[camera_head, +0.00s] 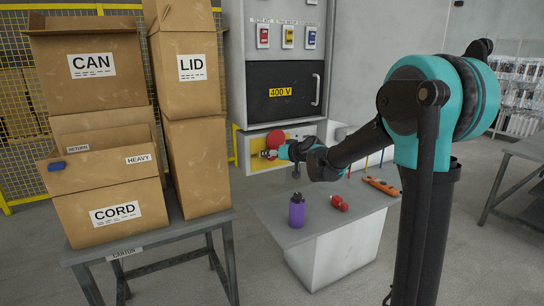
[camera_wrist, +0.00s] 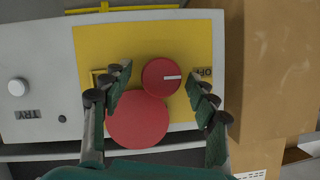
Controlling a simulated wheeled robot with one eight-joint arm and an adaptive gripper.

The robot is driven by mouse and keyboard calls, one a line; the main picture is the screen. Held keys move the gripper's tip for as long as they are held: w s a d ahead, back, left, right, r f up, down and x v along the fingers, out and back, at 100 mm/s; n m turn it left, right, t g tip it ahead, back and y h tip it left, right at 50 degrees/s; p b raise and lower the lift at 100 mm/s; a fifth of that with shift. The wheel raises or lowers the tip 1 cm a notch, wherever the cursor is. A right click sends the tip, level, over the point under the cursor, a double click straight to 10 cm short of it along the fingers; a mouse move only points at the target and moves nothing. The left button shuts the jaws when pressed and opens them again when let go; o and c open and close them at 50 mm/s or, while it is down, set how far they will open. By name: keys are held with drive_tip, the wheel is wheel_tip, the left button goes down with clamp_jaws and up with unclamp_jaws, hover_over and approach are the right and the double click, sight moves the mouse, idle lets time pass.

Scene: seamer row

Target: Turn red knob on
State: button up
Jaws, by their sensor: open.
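The red knob (camera_wrist: 160,72) is a round dial on a yellow panel (camera_wrist: 183,40) in the wrist view. Its white pointer mark points right, toward an upside-down label that appears to read OFF. A larger plain red disc (camera_wrist: 137,120) lies just below it in that view. My gripper (camera_wrist: 158,80) is open, with one finger on each side of the knob and gaps between; contact is not seen. In the head view, my gripper (camera_head: 272,153) is at the yellow panel, just below a red disc (camera_head: 275,138); the knob is not clearly distinguishable there.
A white button (camera_wrist: 18,87) and a TRY label are left in the wrist view. The head view shows a bench (camera_head: 270,212) with a purple bottle (camera_head: 297,210), a red item (camera_head: 339,203) and an orange tool (camera_head: 381,186). Stacked cardboard boxes (camera_head: 105,180) stand left.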

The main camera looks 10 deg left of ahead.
drive_tip(key=shift+w+a+f, duration=0.1)
drive_tip(key=shift+w+a, duration=0.05)
drive_tip(key=shift+w, duration=0.05)
clamp_jaws()
idle(0.4)
